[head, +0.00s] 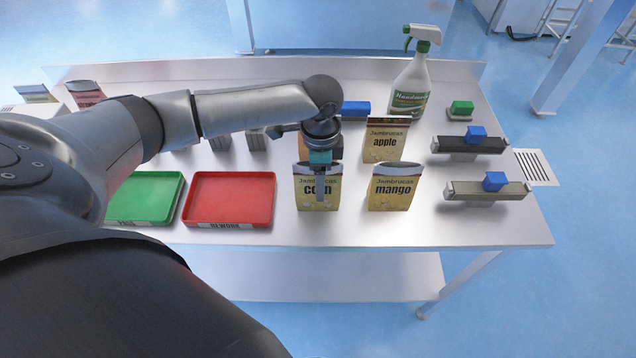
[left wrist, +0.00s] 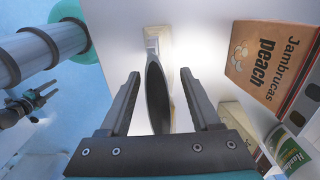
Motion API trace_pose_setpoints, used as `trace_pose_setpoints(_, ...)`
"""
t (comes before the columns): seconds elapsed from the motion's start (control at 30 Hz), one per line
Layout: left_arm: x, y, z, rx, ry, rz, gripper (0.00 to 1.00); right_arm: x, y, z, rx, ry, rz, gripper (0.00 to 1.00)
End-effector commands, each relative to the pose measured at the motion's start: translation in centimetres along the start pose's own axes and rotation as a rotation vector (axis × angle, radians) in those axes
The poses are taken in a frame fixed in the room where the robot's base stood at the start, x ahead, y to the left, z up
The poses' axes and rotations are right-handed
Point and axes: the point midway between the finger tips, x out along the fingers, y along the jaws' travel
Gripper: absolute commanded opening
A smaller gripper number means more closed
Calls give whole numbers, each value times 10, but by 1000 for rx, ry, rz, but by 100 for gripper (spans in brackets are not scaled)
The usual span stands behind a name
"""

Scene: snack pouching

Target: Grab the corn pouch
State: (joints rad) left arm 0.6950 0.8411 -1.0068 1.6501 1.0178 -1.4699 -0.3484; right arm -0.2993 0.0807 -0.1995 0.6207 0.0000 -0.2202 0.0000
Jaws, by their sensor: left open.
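In the left wrist view my left gripper (left wrist: 160,80) is open. A dark oval shape, seemingly the pouch's top (left wrist: 157,95), lies between the two fingers with gaps on both sides. The pouch's back is hidden.
The mango pouch (head: 394,189) stands to the right, the apple pouch (head: 385,142) behind it. A red tray (head: 230,221) and green tray (head: 145,217) lie left. A spray bottle (head: 411,88) stands at the back. A peach pouch (left wrist: 268,65) shows in the wrist view.

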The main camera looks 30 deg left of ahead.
Motion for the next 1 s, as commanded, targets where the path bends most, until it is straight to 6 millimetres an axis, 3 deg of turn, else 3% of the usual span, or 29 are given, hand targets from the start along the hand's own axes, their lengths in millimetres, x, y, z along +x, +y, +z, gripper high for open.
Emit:
trace_pose_setpoints(0.1,0,0,0,0,0,0,63,0,0,0,0,0,0,50)
trace_pose_setpoints(0.67,-1,0,0,-1,-1,0,0,0,0,0,0,0,0,50)
trace_pose_setpoints(1.0,-1,0,0,-1,0,0,0,0,0,0,0,-1,0,50)
